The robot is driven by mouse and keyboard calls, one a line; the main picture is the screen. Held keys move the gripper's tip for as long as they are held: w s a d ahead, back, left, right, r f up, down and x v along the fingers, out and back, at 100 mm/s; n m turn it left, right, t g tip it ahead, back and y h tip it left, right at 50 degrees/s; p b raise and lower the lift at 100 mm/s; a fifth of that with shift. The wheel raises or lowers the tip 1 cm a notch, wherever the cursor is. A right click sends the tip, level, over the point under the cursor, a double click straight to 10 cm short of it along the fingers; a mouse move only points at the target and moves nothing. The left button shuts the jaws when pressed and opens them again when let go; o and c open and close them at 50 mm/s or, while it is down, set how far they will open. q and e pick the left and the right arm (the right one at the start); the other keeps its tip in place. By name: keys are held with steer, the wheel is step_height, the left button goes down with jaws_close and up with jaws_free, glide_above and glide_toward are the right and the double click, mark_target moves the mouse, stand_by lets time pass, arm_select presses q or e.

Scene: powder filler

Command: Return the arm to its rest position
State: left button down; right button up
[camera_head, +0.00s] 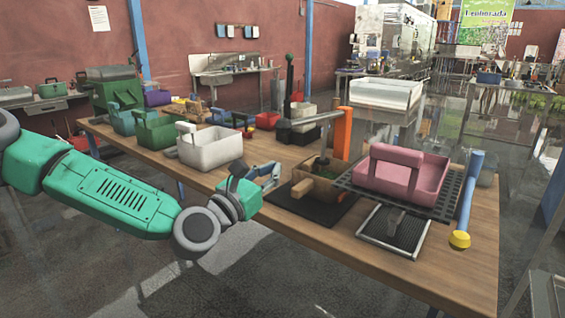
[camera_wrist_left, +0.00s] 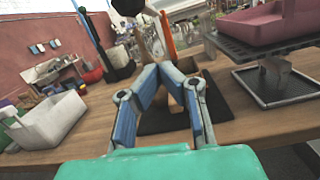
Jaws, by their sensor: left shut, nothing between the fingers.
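My left arm (camera_head: 115,195) is green and grey and comes in from the left, in front of the wooden table (camera_head: 470,262). Its left gripper (camera_head: 273,172) is at the table's near edge, just right of a white bin (camera_head: 215,148) and left of a black mat (camera_head: 310,207). In the left wrist view the blue-padded fingers of the left gripper (camera_wrist_left: 161,68) come together at the tips, with nothing held. They point over the table towards the mat. My right gripper is not in view.
A pink bin (camera_head: 405,178) sits on a dark grating to the right. A blue hammer-like tool with a yellow end (camera_head: 462,205) lies beside it. An orange post (camera_head: 343,132) and several coloured bins stand behind. The floor before the table is clear.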

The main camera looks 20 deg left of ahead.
arm_select(q)
steer(key=s+d+f+m+g, duration=0.2)
steer(key=s+f+m+g, duration=0.3)
steer(key=f, duration=0.5)
steer(key=s+d+f+m+g, duration=0.2)
steer(key=s+d+f+m, duration=0.1)
steer(key=s+f+m, duration=0.5)
steer(key=s+d+f+m+g, duration=0.2)
steer(key=s+f+m+g, duration=0.3)
steer(key=f, duration=0.6)
steer(key=s+a+f+m+g+y, duration=0.3)
steer(key=s+a+f+m, duration=0.2)
steer(key=s, duration=0.5)
steer(key=s+a+f+m+g+y, duration=0.3)
steer(key=s+a+f+m, duration=0.2)
steer(key=s+a+m, duration=0.3)
steer(key=shift+s+a+m, duration=0.4)
steer(key=shift+s+a, duration=0.55)
steer(key=shift+s, duration=0.3)
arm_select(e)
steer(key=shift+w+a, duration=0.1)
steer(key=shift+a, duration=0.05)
arm_select(q)
steer(key=shift+d+r, duration=0.1)
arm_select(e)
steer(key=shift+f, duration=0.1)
arm_select(q)
steer(key=shift+w, duration=0.15)
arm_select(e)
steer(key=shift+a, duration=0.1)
